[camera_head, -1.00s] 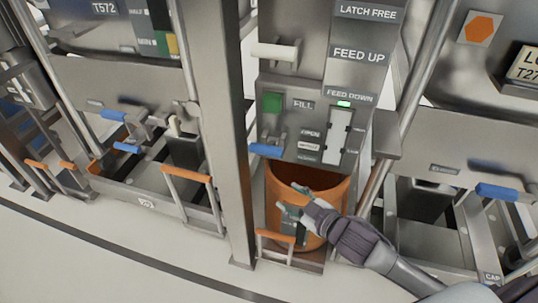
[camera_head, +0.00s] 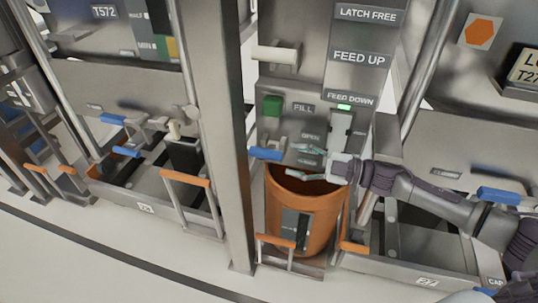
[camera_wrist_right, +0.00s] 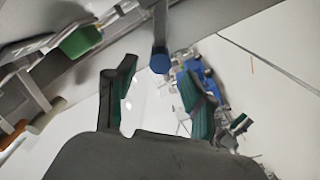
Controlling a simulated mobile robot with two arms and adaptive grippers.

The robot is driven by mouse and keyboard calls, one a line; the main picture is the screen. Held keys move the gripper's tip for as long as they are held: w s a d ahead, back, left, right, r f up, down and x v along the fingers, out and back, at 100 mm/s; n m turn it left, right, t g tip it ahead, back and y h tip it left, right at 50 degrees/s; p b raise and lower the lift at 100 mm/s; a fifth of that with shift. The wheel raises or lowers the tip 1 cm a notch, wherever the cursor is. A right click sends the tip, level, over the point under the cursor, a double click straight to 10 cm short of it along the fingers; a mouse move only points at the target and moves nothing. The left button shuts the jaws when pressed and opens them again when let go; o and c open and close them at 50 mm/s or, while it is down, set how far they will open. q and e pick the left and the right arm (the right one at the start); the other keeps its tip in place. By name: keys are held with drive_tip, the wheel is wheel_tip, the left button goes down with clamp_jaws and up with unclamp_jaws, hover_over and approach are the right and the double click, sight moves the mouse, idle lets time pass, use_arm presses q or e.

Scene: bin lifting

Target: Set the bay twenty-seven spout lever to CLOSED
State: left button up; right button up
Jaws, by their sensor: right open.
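A spout lever with a blue handle (camera_head: 266,153) sticks out to the left from the middle bay's panel, below the green FILL button. An OPEN label (camera_head: 310,137) is beside it; the label under that is partly covered by my gripper. No bay number is readable on this panel. My right gripper (camera_head: 309,163) is open and empty just right of the handle, its fingers pointing left. In the right wrist view, the lever's round blue end (camera_wrist_right: 159,62) shows ahead, around the gap between the open fingers (camera_wrist_right: 160,80); no contact is clear. My left gripper is out of view.
An orange bin (camera_head: 326,215) stands under the panel, below my gripper, behind a low orange-topped rail (camera_head: 276,241). A steel post (camera_head: 224,140) rises to the left. A pale handle (camera_head: 276,54) projects above. Neighbouring bays have similar blue handles (camera_head: 498,196).

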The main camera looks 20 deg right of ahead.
sight(269, 154)
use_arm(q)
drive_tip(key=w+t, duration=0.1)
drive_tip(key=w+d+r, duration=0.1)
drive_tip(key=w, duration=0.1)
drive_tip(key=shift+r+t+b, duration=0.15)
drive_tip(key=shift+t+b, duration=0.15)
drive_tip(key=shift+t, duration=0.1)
use_arm(e)
drive_tip(key=x, duration=0.7)
drive_tip(key=shift+w+a, duration=0.15)
drive_tip(key=shift+a, duration=0.05)
clamp_jaws()
